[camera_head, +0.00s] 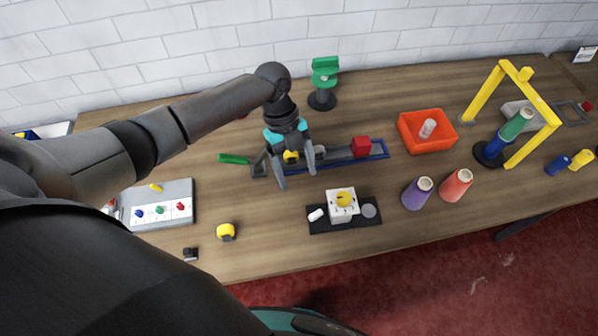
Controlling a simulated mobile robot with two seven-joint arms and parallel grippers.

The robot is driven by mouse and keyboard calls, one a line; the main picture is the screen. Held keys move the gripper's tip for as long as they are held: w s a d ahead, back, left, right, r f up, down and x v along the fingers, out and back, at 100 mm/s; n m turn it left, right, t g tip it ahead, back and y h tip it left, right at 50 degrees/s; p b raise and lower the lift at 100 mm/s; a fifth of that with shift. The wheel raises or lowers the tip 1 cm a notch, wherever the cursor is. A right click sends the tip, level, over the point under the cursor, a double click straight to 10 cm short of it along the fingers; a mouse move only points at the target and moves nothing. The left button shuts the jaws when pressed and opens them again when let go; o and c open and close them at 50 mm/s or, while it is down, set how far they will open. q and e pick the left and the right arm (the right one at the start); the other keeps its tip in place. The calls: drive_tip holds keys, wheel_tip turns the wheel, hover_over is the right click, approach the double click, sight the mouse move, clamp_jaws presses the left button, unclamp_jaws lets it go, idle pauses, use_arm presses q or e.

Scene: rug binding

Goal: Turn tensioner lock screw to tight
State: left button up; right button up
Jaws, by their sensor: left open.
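A white block with a yellow knob (343,199) and dark marks around it stands on a black base plate (325,225) near the front edge of the table. A blue-framed fixture (378,153) with a red block and a green handle lies behind it. Another yellow knob (291,157) shows at my left gripper, partly hidden by it. I cannot tell which knob is the tensioner lock screw. My left gripper (296,177) points down over the left part of the blue-framed fixture, its fingers apart. I cannot tell whether it touches the fixture. My right gripper is out of view.
An orange bin (427,145) holds a pale cylinder. Purple (416,194) and orange (456,185) cones stand at the right, near a yellow frame (541,105). A green-topped stand (324,82) is behind my gripper. A grey panel (180,190) lies left.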

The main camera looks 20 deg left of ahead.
use_arm(q)
drive_tip(key=shift+p+v, duration=0.65)
drive_tip(key=shift+v, duration=0.65)
drive_tip(key=shift+s, duration=0.1)
drive_tip(key=b+v, duration=0.2)
drive_tip(key=v, duration=1.3)
drive_tip(key=shift+a, duration=0.15)
